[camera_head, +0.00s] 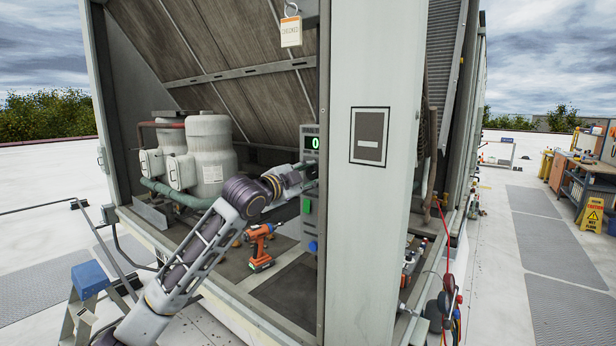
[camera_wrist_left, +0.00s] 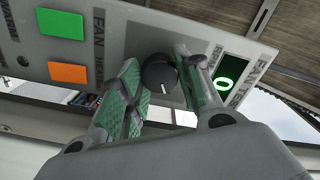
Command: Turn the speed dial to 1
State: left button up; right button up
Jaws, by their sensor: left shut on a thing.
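The speed dial (camera_wrist_left: 158,73) is a round black knob with a white mark on the grey fan control panel (camera_head: 310,226). My left gripper (camera_wrist_left: 160,86) is shut on the dial, with its green-padded fingers on either side of it in the wrist view. In the head view my left gripper (camera_head: 305,176) reaches the panel from the left and hides the dial. The display (camera_head: 315,143) above it reads a green 0, which also shows in the wrist view (camera_wrist_left: 224,83). My right gripper is in neither view.
The panel also carries a green button (camera_wrist_left: 60,23) and an orange button (camera_wrist_left: 68,72). An orange drill (camera_head: 262,247) stands on the cooler floor below my arm. A thick grey post (camera_head: 372,230) stands right of the panel. A blue-topped step stool (camera_head: 88,280) is at the left.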

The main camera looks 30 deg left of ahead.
pick_arm(q)
jog(key=shift+f, duration=0.1)
dwell(0.3)
jog(key=o, duration=0.8)
jog(key=shift+c, duration=0.2)
jog(key=s, duration=1.2)
jog(key=shift+a, duration=0.45)
dwell(0.4)
